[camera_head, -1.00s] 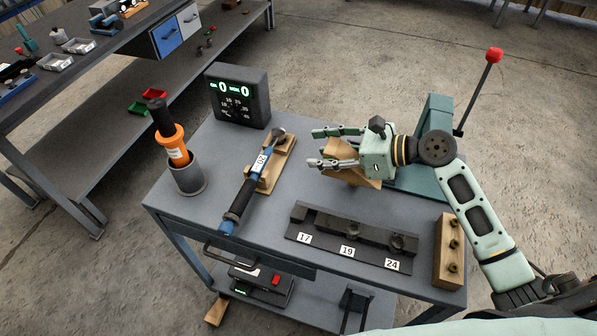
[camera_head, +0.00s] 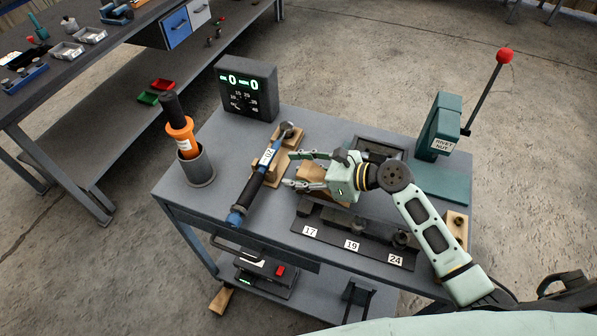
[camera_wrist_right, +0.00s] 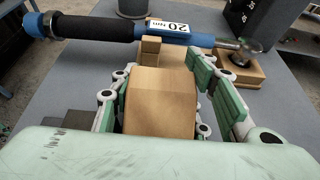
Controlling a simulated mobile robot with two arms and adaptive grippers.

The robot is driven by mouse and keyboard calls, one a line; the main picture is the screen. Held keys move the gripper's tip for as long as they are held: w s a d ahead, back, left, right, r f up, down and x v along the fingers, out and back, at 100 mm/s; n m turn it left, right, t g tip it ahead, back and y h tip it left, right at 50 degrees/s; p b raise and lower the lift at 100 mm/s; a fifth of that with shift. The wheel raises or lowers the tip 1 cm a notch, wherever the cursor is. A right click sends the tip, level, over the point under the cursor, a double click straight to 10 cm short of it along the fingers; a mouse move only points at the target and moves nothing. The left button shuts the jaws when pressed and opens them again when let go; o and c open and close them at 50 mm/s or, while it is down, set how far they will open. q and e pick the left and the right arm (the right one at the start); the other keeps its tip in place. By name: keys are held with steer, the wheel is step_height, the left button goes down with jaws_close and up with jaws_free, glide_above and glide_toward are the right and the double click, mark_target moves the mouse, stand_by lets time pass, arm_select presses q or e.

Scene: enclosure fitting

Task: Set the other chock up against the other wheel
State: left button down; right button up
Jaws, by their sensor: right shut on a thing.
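My right gripper (camera_head: 305,171) is shut on a light wooden chock (camera_head: 312,172) and holds it over the middle of the cart top. In the right wrist view the chock (camera_wrist_right: 160,105) fills the space between the fingers. Its underside is hidden, so I cannot tell how far it is above the top. Another wooden chock (camera_head: 221,299) lies on the floor at the cart's lower left corner. The cart's wheels cannot be made out. My left gripper is not in view.
A torque wrench (camera_head: 246,197) lies on wooden rests just left of the chock. A socket rail (camera_head: 330,237) is in front of the gripper. A teal rivet-nut tool (camera_head: 440,135), a display box (camera_head: 247,92) and an orange-handled tool (camera_head: 180,130) stand around the cart top.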

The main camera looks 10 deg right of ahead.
steer(key=o, duration=1.3)
steer(key=shift+f, duration=0.1)
